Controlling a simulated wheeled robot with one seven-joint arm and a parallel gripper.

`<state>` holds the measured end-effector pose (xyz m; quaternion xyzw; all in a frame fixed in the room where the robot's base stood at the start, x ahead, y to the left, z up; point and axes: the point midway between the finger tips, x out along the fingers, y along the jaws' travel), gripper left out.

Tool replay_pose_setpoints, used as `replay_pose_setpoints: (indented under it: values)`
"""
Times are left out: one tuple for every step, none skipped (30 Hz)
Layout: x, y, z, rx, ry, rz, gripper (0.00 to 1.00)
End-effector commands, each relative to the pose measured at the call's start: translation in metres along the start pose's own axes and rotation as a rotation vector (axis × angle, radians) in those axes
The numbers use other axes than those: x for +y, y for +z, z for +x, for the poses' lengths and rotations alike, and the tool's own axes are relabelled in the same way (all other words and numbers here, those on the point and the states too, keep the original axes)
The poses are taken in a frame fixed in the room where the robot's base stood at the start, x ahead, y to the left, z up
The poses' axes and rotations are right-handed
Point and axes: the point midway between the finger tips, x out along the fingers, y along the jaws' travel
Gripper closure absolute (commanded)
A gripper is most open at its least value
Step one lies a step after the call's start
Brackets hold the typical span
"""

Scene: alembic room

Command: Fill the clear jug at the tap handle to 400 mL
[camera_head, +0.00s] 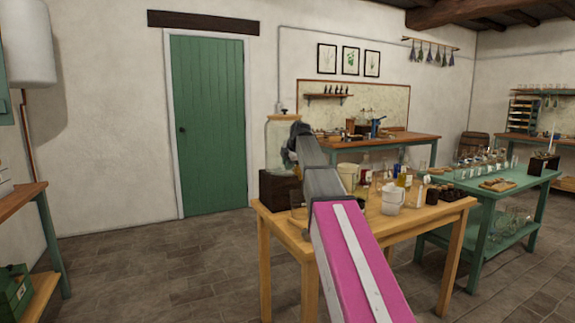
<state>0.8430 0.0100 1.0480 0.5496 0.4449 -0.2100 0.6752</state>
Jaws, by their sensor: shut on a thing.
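A large clear glass jar (280,147) stands on a dark wooden box (279,192) at the left end of the wooden table. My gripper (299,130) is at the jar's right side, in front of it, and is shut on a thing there. That thing is hidden behind my gripper; by its place it looks to be the tap handle. A clear glass vessel, which looks to be the jug (297,214), stands on the table below, in front of the box. My arm partly covers it. Its marks and any water level are too small to read.
The wooden table (430,215) also holds a white jug (391,200), a cream beaker (348,176) and several bottles right of my arm. A green table (500,183) with glassware stands to the right. The floor at left is clear before a green door (210,125).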

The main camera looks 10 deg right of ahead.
Motion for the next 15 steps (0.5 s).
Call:
replay_pose_setpoints:
  values:
    - [-0.0024,0.0017,-0.0015,0.019,0.000,-0.026,1.00]
    - [-0.0031,0.0018,-0.0021,0.031,0.000,-0.045,1.00]
    - [-0.0040,0.0017,-0.0027,0.046,0.000,-0.066,1.00]
    - [-0.0047,0.0017,-0.0031,0.055,-0.001,-0.081,1.00]
    - [-0.0052,0.0015,-0.0035,0.064,-0.001,-0.094,1.00]
    - [-0.0058,0.0013,-0.0039,0.073,-0.001,-0.106,1.00]
    - [-0.0061,0.0012,-0.0040,0.077,-0.001,-0.114,1.00]
    - [-0.0064,0.0011,-0.0042,0.079,-0.001,-0.118,1.00]
    - [-0.0065,0.0011,-0.0043,0.081,-0.001,-0.121,1.00]
    - [-0.0065,0.0010,-0.0043,0.081,0.000,-0.122,1.00]
    - [-0.0065,0.0009,-0.0042,0.081,0.000,-0.122,1.00]
    - [-0.0064,0.0009,-0.0042,0.081,0.000,-0.121,1.00]
    - [-0.0064,0.0009,-0.0042,0.081,0.000,-0.121,1.00]
    - [-0.0064,0.0009,-0.0042,0.081,0.000,-0.121,1.00]
    - [-0.0064,0.0009,-0.0042,0.080,0.000,-0.120,1.00]
